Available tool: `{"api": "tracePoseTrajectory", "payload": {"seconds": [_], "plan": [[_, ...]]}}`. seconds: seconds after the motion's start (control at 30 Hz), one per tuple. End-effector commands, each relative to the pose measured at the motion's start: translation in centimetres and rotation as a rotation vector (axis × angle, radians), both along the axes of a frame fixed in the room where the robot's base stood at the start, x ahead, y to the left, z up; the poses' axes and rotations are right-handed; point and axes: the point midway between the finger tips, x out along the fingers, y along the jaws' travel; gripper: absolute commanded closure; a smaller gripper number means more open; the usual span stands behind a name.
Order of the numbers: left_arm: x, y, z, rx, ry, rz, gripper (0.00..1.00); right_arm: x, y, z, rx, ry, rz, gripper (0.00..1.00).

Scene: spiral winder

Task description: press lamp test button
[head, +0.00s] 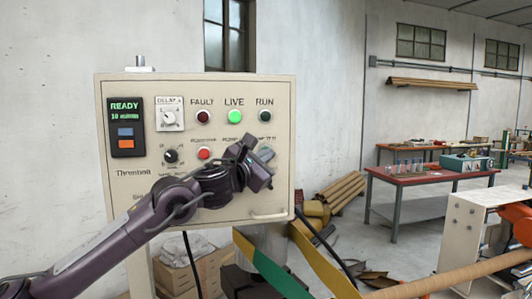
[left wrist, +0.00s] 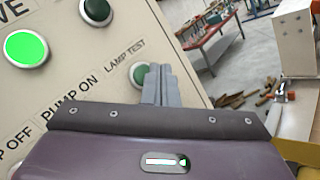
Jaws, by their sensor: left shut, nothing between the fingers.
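The beige control panel (head: 250,190) stands upright on the left in the head view. In the left wrist view the green lamp test button (left wrist: 139,73) sits beneath its "LAMP TEST" label (left wrist: 125,49). My left gripper (left wrist: 163,82) is shut and empty, its grey fingertips in front of the panel. They overlap the button's right side in this view; whether they touch it I cannot tell. In the head view my left gripper (head: 266,155) covers the button's place. The LIVE lamp (head: 235,117) glows green; the FAULT lamp (head: 203,117) and RUN lamp (head: 265,117) are dark. My right gripper is out of view.
A red button (head: 204,153), a black knob (head: 171,156) and a delay dial (head: 169,115) are close by on the panel. Green and yellow strips (head: 268,270) pass in front below. A red-topped table (head: 430,174) stands farther back.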

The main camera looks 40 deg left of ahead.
Motion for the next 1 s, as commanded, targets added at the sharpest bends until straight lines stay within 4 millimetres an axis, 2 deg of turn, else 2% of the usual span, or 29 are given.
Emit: {"api": "tracePoseTrajectory", "payload": {"seconds": [1.0], "plan": [[0.76, 0.87, 0.04, -0.001, 0.0, 0.0, 1.0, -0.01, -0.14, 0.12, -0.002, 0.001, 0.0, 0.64]]}}
